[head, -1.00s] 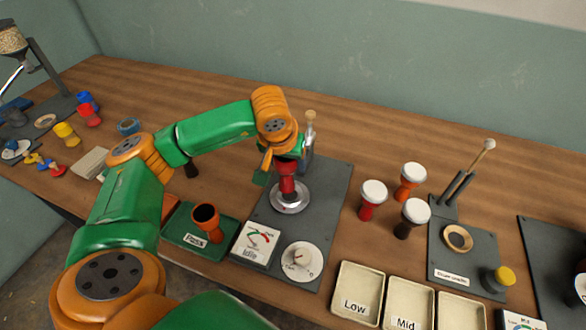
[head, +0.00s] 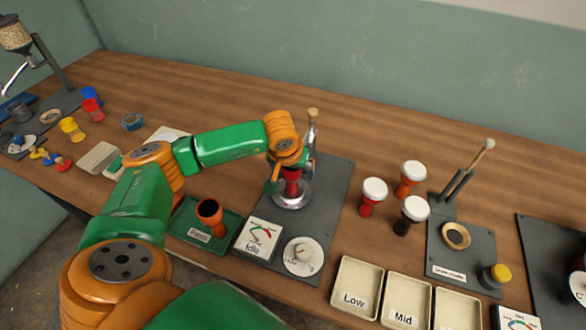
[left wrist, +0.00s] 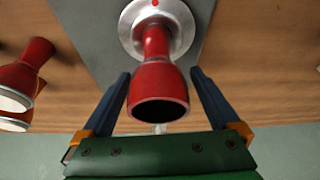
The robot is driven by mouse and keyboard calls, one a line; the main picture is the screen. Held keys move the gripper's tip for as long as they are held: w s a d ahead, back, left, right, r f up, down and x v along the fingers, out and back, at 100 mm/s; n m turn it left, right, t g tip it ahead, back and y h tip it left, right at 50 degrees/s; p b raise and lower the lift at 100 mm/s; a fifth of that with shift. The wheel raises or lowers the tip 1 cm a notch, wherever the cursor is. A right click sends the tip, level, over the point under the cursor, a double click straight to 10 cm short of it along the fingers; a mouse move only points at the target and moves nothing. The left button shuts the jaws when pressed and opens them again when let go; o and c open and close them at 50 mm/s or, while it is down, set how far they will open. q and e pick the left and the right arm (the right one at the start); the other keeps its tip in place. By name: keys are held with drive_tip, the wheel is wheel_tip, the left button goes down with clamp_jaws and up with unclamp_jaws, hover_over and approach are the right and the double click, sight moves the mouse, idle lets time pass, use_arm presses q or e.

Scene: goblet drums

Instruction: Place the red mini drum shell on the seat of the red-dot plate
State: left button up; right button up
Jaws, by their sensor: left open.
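The red mini drum shell (left wrist: 158,88) stands on the round metal plate (left wrist: 133,44), its narrow foot at the plate's middle and its open dark mouth toward my wrist camera. A red dot shows on the plate next to the foot. In the head view the shell (head: 291,188) is partly hidden behind my gripper, and the metal plate (head: 292,201) shows below it. My left gripper (left wrist: 160,85) is open, with one blue-grey finger on each side of the shell and a gap to both. My right gripper is not in view.
A dial (head: 303,256) and a gauge card (head: 258,237) are in front of the plate. An orange drum shell (head: 211,216) stands on a green tray (head: 183,219) at left. Several white-topped drums, including a red one (head: 373,197), stand to the right. Trays line the front edge.

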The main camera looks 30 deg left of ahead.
use_arm(q)
drive_tip(key=shift+r, duration=0.35)
drive_tip(key=b+v, duration=0.1)
drive_tip(key=v, duration=1)
drive_tip(key=shift+s+r, duration=0.25)
drive_tip(key=shift+r, duration=0.05)
